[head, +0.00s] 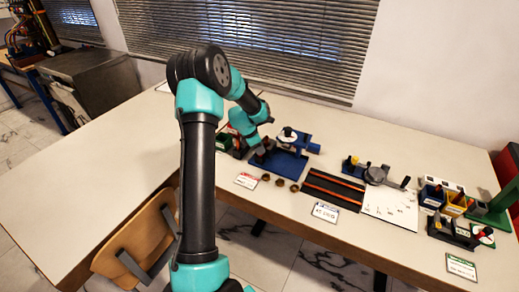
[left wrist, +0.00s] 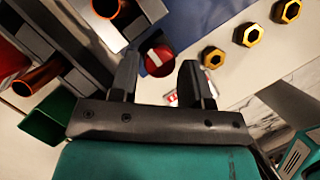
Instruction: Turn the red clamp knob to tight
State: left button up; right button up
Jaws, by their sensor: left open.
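The red clamp knob (left wrist: 159,59) is round with a white bar across its top, in the upper middle of the left wrist view. It sits at the edge of a blue base (left wrist: 190,18). My left gripper (left wrist: 159,64) is open, its two fingers pointing toward the knob, one on each side of it in the picture. I cannot tell whether they touch it. In the head view my left gripper (head: 262,153) is over the left part of the blue base (head: 292,167), and the knob cannot be made out there. My right gripper is not in view.
Three brass hex nuts (left wrist: 248,35) lie in a row beside the blue base. Dark blocks with copper-coloured tubes (left wrist: 38,77) and a green bin (left wrist: 48,117) stand close on the left in the wrist view. A dark tray (head: 333,195) lies to the right in the head view.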

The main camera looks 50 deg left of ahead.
pick_arm(q)
jog(key=shift+w+d+f, duration=0.1)
jog(key=shift+w+f, duration=0.15)
jog(key=shift+f, duration=0.35)
jog(key=shift+c, duration=0.4)
jog(key=c, duration=0.5)
